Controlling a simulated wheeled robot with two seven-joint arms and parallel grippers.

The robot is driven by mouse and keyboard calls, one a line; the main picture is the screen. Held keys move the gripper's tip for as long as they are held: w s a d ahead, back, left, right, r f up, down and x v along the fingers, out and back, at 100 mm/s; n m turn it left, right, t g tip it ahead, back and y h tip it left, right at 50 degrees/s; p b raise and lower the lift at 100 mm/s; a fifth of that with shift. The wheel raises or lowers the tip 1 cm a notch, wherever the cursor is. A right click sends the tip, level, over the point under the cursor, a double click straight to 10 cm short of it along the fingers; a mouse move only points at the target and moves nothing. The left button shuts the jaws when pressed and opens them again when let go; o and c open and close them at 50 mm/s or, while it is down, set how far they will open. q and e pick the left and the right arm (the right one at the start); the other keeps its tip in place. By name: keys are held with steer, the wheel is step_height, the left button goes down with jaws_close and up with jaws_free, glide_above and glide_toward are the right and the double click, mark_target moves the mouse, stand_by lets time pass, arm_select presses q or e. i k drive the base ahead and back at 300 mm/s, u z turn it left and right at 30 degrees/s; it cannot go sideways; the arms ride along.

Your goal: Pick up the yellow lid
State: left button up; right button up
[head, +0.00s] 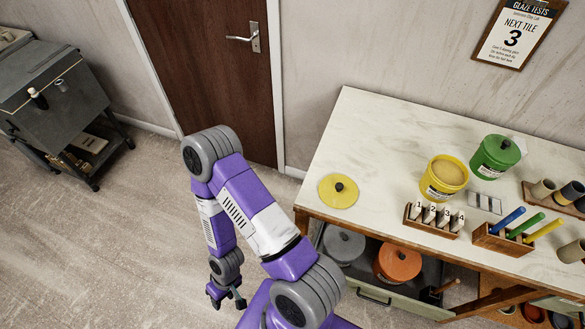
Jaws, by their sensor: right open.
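The yellow lid (338,197) lies flat on the left end of the pale worktop (365,125), with its dark knob up. A yellow tub (440,188) stands open to the right of the lid, with tan contents showing. My right gripper (227,302) hangs low over the floor, left of the worktop and well apart from the lid. It is open and small in view, and I see nothing between its fingers. My left gripper is not in view.
A green lidded tub (494,156), a numbered tile rack (432,222) and a wooden holder with coloured handles (505,240) stand to the right. An open drawer below holds grey (344,245) and orange (398,264) lidded tubs. A grey cart (60,95) stands far left. Worktop behind the lid is clear.

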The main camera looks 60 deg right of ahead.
mark_target(336, 191)
steer(key=i, duration=0.9)
steer(key=z, duration=4.35)
